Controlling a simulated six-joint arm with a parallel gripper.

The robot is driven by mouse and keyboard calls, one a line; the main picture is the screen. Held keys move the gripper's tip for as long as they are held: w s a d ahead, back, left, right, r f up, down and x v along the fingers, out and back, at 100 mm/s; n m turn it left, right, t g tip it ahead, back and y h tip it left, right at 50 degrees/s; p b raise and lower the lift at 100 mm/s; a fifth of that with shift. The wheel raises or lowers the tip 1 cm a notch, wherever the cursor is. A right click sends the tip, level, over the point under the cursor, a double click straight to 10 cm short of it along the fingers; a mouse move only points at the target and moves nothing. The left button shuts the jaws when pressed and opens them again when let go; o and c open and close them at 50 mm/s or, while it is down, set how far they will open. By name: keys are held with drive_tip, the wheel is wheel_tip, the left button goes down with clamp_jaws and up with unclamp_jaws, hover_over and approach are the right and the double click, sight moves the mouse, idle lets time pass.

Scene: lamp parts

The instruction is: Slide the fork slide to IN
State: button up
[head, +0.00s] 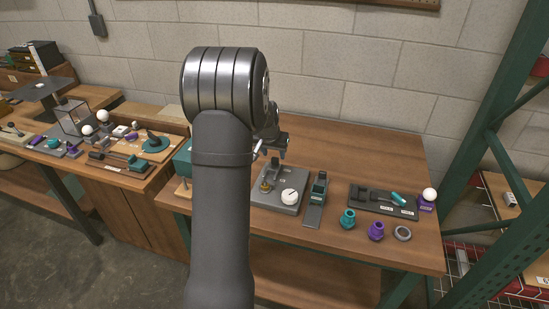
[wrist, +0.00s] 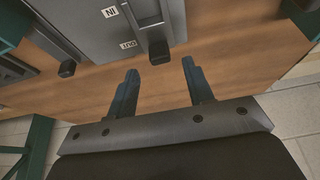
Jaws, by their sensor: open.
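The fork slide shows in the wrist view as a dark block-shaped knob (wrist: 159,52) at the end of a pale rail on a grey plate (wrist: 85,25). The knob sits at the plate's edge beside the OUT label (wrist: 128,44). The IN label (wrist: 108,13) is farther up the plate. My gripper (wrist: 160,70) is open and empty, its two fingers apart on either side of the knob's line. The knob appears just beyond the fingertips. In the head view my gripper (head: 277,152) is over the back of the grey base plate (head: 270,203), and my arm hides part of that area.
A second dark knob (wrist: 67,69) stands left of the fingers in the wrist view. Wooden tabletop behind is clear.

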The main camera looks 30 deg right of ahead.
sight(275, 158)
drive_tip(key=shift+x, duration=1.95)
drive_tip(key=shift+c, duration=0.2)
